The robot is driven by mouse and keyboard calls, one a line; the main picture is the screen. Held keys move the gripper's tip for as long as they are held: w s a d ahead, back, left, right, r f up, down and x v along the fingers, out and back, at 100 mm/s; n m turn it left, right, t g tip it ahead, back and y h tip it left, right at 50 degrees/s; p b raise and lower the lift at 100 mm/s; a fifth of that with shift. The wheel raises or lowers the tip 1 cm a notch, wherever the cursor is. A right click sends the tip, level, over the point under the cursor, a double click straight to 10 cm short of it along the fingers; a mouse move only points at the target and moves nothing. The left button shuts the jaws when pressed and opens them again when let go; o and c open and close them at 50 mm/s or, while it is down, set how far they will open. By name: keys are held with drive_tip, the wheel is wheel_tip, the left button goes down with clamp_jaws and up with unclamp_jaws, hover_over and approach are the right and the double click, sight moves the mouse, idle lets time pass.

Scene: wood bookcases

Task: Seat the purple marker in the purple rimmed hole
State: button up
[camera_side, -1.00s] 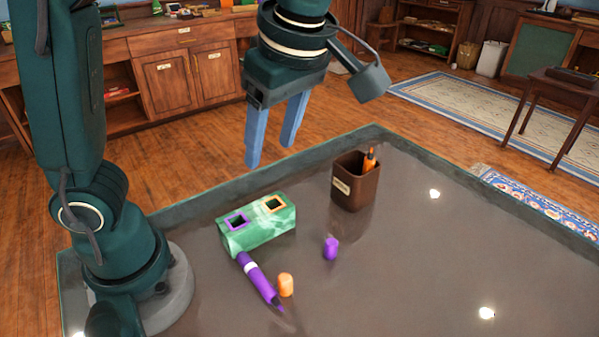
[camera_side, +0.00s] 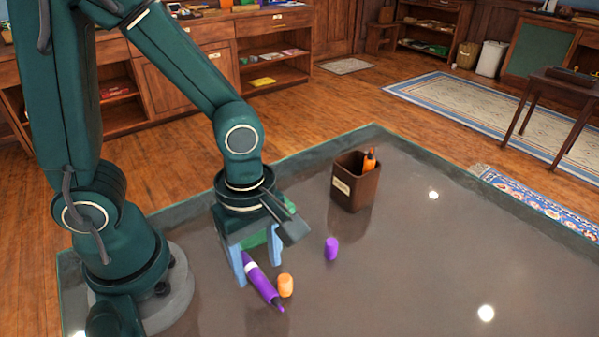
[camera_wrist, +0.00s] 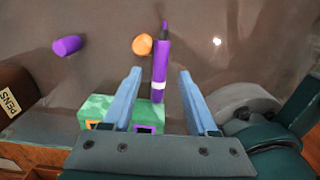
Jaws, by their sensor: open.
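The purple marker (camera_side: 262,283) lies flat on the table, its tip pointing away from the green block (camera_wrist: 115,105). Its white band is near the block end. My gripper (camera_side: 259,267) is lowered and open over the marker. In the wrist view the marker (camera_wrist: 160,65) lies between the two fingers, closer to the left one; I see no grip. The purple rimmed hole (camera_wrist: 144,129) and an orange rimmed hole (camera_wrist: 93,124) show partly in the block's top, at the wrist view's lower edge. In the side view my gripper hides most of the block.
An orange cap (camera_side: 286,285) stands close beside the marker. A purple cap (camera_side: 331,248) stands farther right. A brown pen cup (camera_side: 350,190) holding an orange marker (camera_side: 370,160) stands near the table's back edge. The right part of the table is clear.

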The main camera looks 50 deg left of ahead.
sight(260, 281)
drive_tip(key=shift+f, duration=1.5)
drive_tip(key=shift+c, duration=0.3)
clamp_jaws()
